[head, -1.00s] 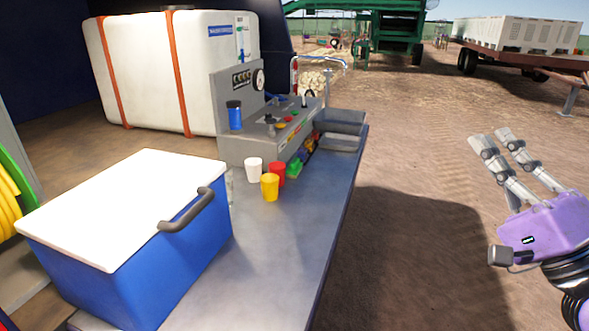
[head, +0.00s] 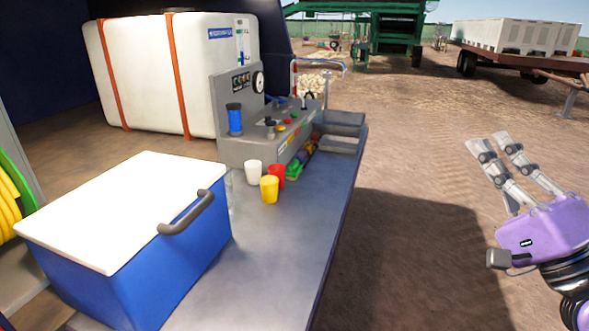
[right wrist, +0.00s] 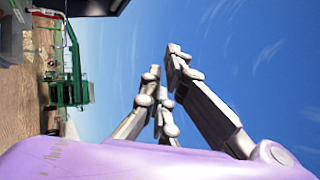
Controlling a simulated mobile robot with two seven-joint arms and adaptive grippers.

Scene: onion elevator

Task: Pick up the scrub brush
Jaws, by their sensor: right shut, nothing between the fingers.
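I cannot make out a scrub brush for sure in either view. A cluster of small coloured items (head: 302,158) lies on the bench (head: 270,250) against the grey control console (head: 245,140), too small to tell apart. My right gripper (head: 490,143) is up over the bare dirt at the right, well away from the bench. It is shut and empty. In the right wrist view its fingertips (right wrist: 163,60) point up against the sky. My left gripper is not in view.
A blue cooler with a white lid (head: 120,205) fills the near bench. White (head: 254,172), red (head: 277,175) and yellow (head: 269,189) cups stand by the console. Grey trays (head: 340,143) sit at the far end. The bench's near right part is bare.

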